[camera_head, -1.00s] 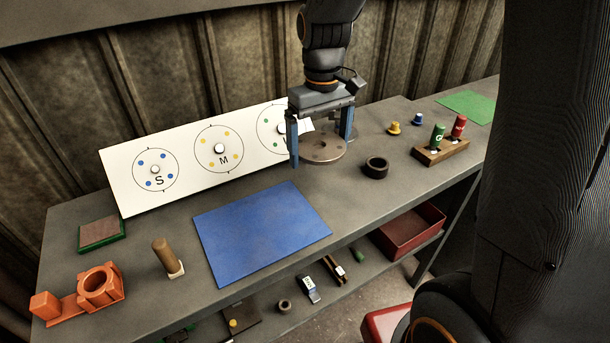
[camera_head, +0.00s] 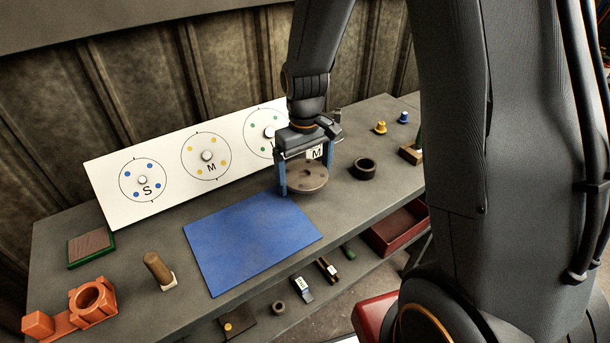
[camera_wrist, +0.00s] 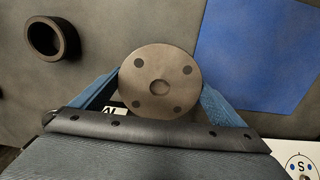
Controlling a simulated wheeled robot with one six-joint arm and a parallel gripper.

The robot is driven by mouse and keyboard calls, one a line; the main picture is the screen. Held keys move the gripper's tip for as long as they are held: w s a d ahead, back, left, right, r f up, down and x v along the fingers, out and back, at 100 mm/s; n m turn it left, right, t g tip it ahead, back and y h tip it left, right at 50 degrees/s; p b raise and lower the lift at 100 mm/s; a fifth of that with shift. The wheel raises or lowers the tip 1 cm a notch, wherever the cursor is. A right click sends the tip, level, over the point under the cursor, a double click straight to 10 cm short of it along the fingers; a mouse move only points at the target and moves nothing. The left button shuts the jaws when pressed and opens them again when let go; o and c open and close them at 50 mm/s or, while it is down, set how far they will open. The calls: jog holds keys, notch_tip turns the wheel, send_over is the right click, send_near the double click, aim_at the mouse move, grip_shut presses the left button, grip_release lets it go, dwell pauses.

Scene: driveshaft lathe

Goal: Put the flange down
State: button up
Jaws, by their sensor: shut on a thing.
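The flange (camera_head: 308,178) is a brown-grey round disc with several small holes and a round boss in its middle. It also fills the centre of the wrist view (camera_wrist: 160,84). My gripper (camera_head: 305,180) is shut on the flange, with a blue finger on each side of it. The flange is held roughly level near the right end of the blue mat (camera_head: 250,240). Whether it touches the bench cannot be told. A white label with an M shows at the gripper, just above the flange.
A black ring (camera_head: 364,169) stands on the bench just right of the flange. A white board (camera_head: 180,170) with S and M circles leans behind the mat. A wooden-handled tool (camera_head: 158,267) and an orange fixture (camera_head: 75,311) stand at left. The blue mat is bare.

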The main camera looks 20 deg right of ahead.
jog(key=shift+f, duration=0.45)
jog(key=shift+f, duration=0.1)
jog(key=o, duration=1.7)
